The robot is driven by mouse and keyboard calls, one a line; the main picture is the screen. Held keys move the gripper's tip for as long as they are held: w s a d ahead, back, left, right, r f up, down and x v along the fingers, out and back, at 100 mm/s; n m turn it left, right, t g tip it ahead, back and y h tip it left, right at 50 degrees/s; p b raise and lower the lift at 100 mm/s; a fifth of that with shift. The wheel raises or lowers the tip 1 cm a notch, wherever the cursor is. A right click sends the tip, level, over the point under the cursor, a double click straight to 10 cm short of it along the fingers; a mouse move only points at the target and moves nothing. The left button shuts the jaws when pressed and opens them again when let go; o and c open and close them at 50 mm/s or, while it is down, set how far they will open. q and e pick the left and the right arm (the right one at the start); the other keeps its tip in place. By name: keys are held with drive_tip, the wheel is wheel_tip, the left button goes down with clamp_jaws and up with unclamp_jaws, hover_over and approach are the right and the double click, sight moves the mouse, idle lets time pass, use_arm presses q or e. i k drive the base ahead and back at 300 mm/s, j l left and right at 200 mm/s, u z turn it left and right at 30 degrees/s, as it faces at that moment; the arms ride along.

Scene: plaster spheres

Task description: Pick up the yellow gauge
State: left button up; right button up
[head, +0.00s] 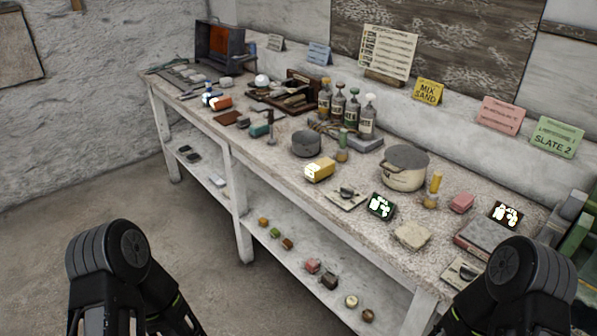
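A yellow box-shaped device with a pale lit face (320,169) lies on the long workbench (290,185), near its front edge and about mid-length. It looks like the yellow gauge, though its markings are too small to read. Nothing touches it from my side. Black joints of my two arms show at the bottom left and bottom right, well apart from the device. Neither of my grippers is in view.
Open floor (205,270) lies before the bench.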

sight(319, 170)
drive_tip(key=z, duration=1.8)
drive_tip(key=u, duration=1.8)
drive_tip(key=i+j+u, duration=0.1)
drive_tip(key=j, duration=0.35)
drive_tip(key=i+j, duration=0.3)
drive_tip(key=i+j+u, duration=0.15)
drive_tip(key=j, duration=0.35)
drive_tip(key=i+j, duration=0.35)
drive_tip(key=j+u, duration=0.05)
